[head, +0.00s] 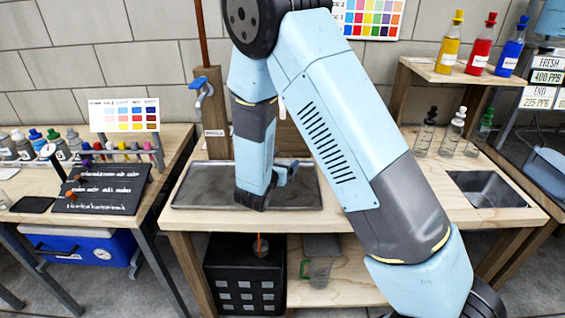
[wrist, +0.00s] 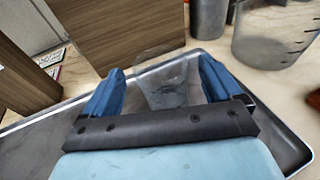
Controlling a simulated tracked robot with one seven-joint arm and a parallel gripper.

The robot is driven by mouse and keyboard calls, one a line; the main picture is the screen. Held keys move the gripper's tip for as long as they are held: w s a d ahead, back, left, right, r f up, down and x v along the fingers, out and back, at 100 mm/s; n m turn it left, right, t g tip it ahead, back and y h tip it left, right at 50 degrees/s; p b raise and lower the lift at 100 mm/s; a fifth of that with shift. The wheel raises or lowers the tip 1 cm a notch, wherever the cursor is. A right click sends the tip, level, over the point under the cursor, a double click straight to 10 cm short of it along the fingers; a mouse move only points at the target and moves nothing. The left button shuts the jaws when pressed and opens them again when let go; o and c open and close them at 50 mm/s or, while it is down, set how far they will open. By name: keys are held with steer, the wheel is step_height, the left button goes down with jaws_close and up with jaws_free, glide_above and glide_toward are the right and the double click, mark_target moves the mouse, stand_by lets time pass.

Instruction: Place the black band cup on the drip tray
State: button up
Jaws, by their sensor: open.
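A clear cup (wrist: 165,88) is in the wrist view, low between the two blue fingers of my gripper (wrist: 160,66). It appears to stand on the grey metal drip tray (wrist: 40,140). I cannot make out a black band on it. My gripper is open, with a finger on each side of the cup; I cannot tell if either finger touches it. In the head view my gripper (head: 285,172) is low over the drip tray (head: 210,197), partly hidden by my arm. The cup cannot be made out there.
A wooden post with a blue tap (head: 200,86) stands behind the tray. In the wrist view a clear marked beaker (wrist: 275,38) and a grey cylinder (wrist: 208,18) stand beyond the tray.

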steer(key=v, duration=1)
steer(key=s+d+r+m+g+h, duration=0.1)
steer(key=s+d+r+m+g, duration=0.15)
steer(key=d+r+m, duration=0.4)
steer(key=s+d+r+m+g+h, duration=0.2)
steer(key=d+r+m+g, duration=0.15)
steer(key=d, duration=0.55)
steer(key=s+d+r+m+g+h, duration=0.1)
steer(key=s+d+r+m+g, duration=0.25)
steer(key=d+m, duration=0.3)
steer(key=s+d+r+m+y, duration=0.3)
steer(key=s+r+m+y, duration=0.6)
steer(key=s+r+m, duration=0.3)
steer(key=s+m, duration=0.3)
steer(key=shift+d+r+y, duration=0.2)
steer(key=shift+y, duration=0.1)
